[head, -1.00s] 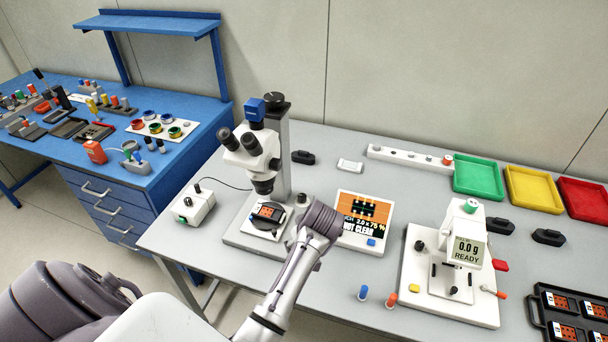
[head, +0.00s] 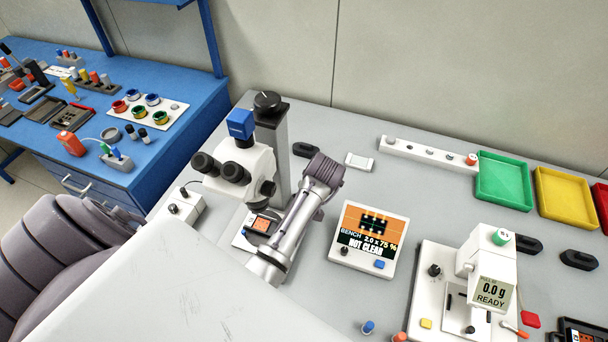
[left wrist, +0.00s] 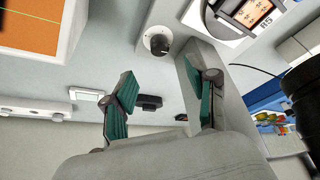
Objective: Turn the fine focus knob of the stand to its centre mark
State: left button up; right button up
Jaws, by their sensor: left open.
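The microscope stand has a tall grey column (head: 275,140) and carries a white microscope (head: 243,170). In the left wrist view, a dark knob (left wrist: 159,44) with a pale ring sits on the stand's light base (left wrist: 180,15). In the head view my left arm hides this knob. My left gripper (left wrist: 161,70) is open and empty, its teal-padded fingers apart, with the knob ahead of the gap. The grey column (left wrist: 185,95) shows behind the right-hand finger. I cannot read the knob's mark. In the head view the left fingers are hidden; the right gripper is not in view.
A white control box (head: 182,208) is left of the stand. A small white block (head: 359,162) lies behind, and a white tester (head: 490,270) stands further right. Bare table lies between the display and the back strip.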

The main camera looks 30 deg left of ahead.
pick_arm(q)
jog(key=x, duration=0.4)
jog(key=shift+a, duration=0.2)
jog(key=p+x, duration=0.1)
jog(key=x, duration=0.3)
jog(key=shift+w+f, duration=0.1)
jog(key=shift+w, duration=0.15)
jog(key=shift+a+f, duration=0.15)
jog(key=shift+f, duration=0.45)
jog(key=shift+w+a+f, duration=0.1)
jog(key=shift+f, duration=0.15)
jog(key=c, duration=0.7)
grip_shut()
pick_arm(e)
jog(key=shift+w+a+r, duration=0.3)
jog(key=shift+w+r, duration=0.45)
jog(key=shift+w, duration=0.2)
